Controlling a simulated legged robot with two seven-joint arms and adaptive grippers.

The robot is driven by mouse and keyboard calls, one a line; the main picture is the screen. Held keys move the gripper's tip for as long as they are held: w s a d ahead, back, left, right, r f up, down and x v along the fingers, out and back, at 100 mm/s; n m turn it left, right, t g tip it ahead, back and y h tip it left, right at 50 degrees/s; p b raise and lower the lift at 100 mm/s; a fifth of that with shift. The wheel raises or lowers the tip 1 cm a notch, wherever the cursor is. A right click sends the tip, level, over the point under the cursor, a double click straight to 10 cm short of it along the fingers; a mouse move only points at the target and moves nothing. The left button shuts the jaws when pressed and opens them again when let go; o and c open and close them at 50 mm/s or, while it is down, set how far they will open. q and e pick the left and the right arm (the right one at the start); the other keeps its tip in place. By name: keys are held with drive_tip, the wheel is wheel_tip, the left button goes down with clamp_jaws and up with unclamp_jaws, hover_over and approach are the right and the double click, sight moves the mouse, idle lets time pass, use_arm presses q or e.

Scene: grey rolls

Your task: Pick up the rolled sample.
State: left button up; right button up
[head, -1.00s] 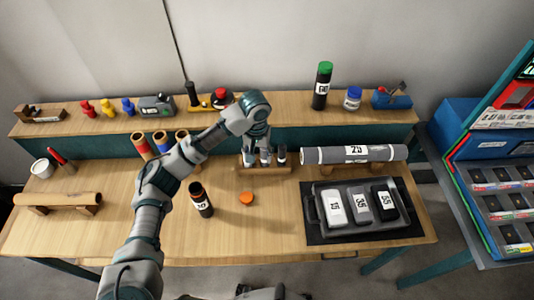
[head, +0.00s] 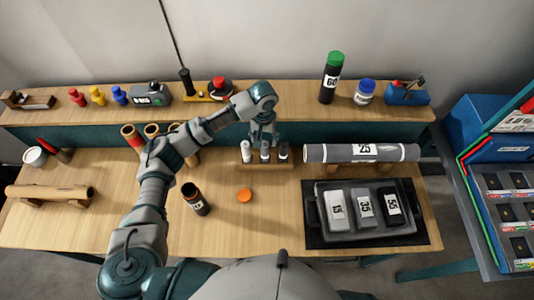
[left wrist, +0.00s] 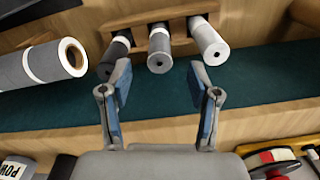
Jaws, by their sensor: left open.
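Three small rolls stand in a wooden rack (head: 280,167) on the bench: a light one (head: 246,152), a mid-grey one (head: 265,153) and a dark one (head: 283,152). I cannot tell which of them, or the large roll, is the rolled sample. My left gripper (head: 263,138) is open and empty just behind the rack. In the left wrist view its spread fingers (left wrist: 160,100) face the ends of the mid-grey roll (left wrist: 160,48), the dark roll (left wrist: 115,50) and the light roll (left wrist: 209,42). No roll is between the fingertips. My right gripper is out of view.
A large grey roll (head: 340,152) marked 25 lies on supports right of the rack. A black tray (head: 312,210) holds numbered blocks. A dark open tube (head: 196,200) and its orange cap (head: 244,195) are in front. A raised shelf (head: 300,97) runs behind.

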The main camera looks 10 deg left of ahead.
sight(264, 151)
use_arm(q)
drive_tip(key=f, duration=0.3)
drive_tip(key=shift+w+a+f, duration=0.25)
drive_tip(key=shift+a, duration=0.1)
drive_tip(key=shift+a+f, duration=0.25)
drive_tip(key=shift+f, duration=0.3)
drive_tip(key=f, duration=0.1)
drive_tip(key=d+f, duration=0.1)
drive_tip(key=f, duration=0.2)
drive_tip(key=shift+w+d+f, duration=0.15)
drive_tip(key=shift+w+f, duration=0.05)
drive_tip(key=shift+w, duration=0.05)
drive_tip(key=shift+d+f, duration=0.2)
drive_tip(key=shift+a, duration=0.4)
clamp_jaws()
